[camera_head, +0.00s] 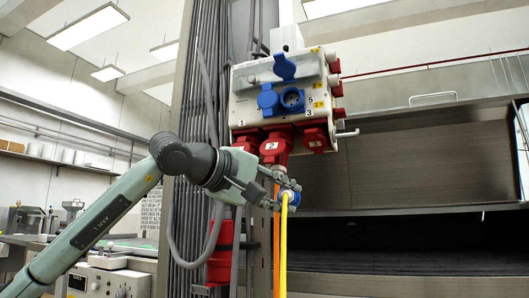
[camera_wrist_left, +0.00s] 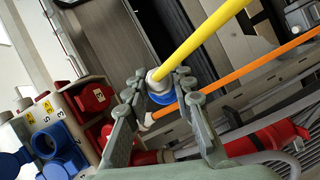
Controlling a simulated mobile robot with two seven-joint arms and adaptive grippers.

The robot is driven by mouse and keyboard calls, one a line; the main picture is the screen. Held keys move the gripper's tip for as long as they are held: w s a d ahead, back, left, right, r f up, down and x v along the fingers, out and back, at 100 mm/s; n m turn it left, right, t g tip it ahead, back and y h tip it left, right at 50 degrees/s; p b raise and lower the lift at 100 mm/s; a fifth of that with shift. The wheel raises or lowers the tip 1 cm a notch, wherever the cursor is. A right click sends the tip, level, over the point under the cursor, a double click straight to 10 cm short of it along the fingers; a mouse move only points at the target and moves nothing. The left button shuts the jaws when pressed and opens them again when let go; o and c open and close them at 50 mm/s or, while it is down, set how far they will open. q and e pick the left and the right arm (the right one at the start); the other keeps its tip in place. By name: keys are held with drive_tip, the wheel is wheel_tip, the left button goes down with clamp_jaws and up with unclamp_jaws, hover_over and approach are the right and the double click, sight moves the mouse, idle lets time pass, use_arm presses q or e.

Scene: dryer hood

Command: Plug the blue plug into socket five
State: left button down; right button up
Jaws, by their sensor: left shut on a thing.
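The blue plug (camera_head: 291,187) has a yellow cable and hangs from my left gripper (camera_head: 283,194), below and in front of the socket box. My left gripper is shut on it. In the left wrist view, the plug (camera_wrist_left: 163,97) shows between the fingertips (camera_wrist_left: 158,80), with its yellow cable running to the upper right. Socket five (camera_head: 291,98) is blue, beside the label 5 on the box front, with its face visible. A raised blue lid (camera_head: 284,67) is above it. Blue sockets also show at the left edge of the wrist view (camera_wrist_left: 45,142). My right gripper is out of view.
The white socket box (camera_head: 242,110) carries several red sockets along its bottom and right side. A red plug with an orange cable (camera_head: 276,230) hangs behind the yellow cable. Grey conduits (camera_head: 188,200) run down left of the box. The dark hood opening lies right.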

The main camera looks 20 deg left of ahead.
use_arm(q)
drive_tip(key=s+r+h, duration=0.2)
drive_tip(key=s+r, duration=0.3)
drive_tip(key=r, duration=0.6)
drive_tip(key=s+r+h+p, duration=0.1)
drive_tip(key=s+r, duration=0.4)
drive_tip(key=r, duration=0.7)
drive_tip(key=shift+a+g+h, duration=0.25)
drive_tip(key=shift+g+h, duration=0.05)
drive_tip(key=shift+h, duration=0.6)
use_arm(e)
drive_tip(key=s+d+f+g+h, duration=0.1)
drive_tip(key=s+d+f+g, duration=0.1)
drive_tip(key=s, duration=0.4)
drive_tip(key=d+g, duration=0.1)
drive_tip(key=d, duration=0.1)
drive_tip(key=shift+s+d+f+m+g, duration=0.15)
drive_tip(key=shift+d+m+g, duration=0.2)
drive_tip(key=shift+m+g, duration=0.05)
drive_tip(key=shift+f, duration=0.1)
use_arm(q)
drive_tip(key=shift+w+d+f+p, duration=0.1)
drive_tip(key=shift+w+p, duration=1.7)
drive_tip(key=shift+w, duration=0.95)
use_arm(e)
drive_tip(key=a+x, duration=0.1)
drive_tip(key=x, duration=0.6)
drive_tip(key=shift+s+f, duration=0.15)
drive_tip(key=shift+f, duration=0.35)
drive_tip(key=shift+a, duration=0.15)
